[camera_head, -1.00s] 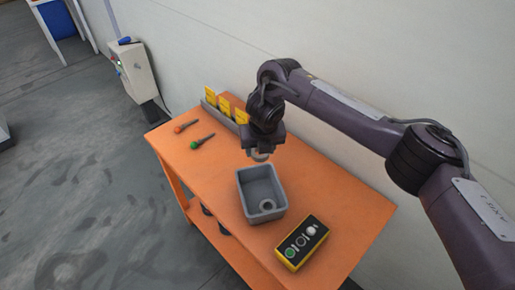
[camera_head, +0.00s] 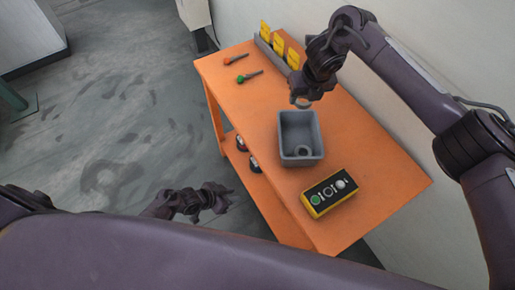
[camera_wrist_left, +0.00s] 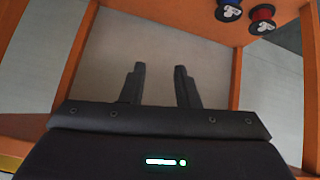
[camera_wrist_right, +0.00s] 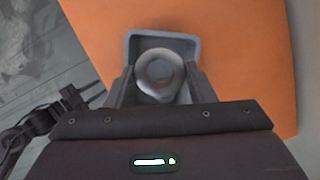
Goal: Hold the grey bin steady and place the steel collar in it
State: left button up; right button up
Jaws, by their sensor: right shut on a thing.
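My right gripper (camera_head: 303,97) is above the bin's far end, shut on another steel collar (camera_head: 299,103). In the right wrist view this held collar (camera_wrist_right: 158,70) sits between the fingers, with the bin (camera_wrist_right: 190,45) below it, partly hidden. My left gripper (camera_head: 219,197) is left of the table, apart from the bin. In the left wrist view its fingers (camera_wrist_left: 160,68) are spread and empty.
A yellow-black button box (camera_head: 329,192) lies near the bin on the table (camera_head: 372,160). Orange (camera_head: 230,59) and green (camera_head: 249,77) handled tools lie at the far end, beside a rack with yellow cards (camera_head: 279,45). Spools (camera_wrist_left: 262,18) sit on the lower shelf. A wall runs along the right.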

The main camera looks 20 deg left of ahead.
pick_arm(q)
jog(key=w+d+r+m+g+h, duration=0.1)
jog(key=w+d+r+m+h, duration=0.15)
jog(key=r, duration=0.65)
jog(key=w+d+r+m+h, duration=0.1)
jog(key=d+r+m+h, duration=0.15)
jog(key=r, duration=0.55)
jog(key=w+d+r+m+g+h, duration=0.15)
jog(key=d+r+m, duration=0.25)
jog(key=r, duration=0.5)
jog(key=shift+t, duration=0.25)
jog(key=x, duration=1.1)
jog(key=shift+w+f, duration=0.2)
jog(key=shift+w, duration=0.25)
grip_shut()
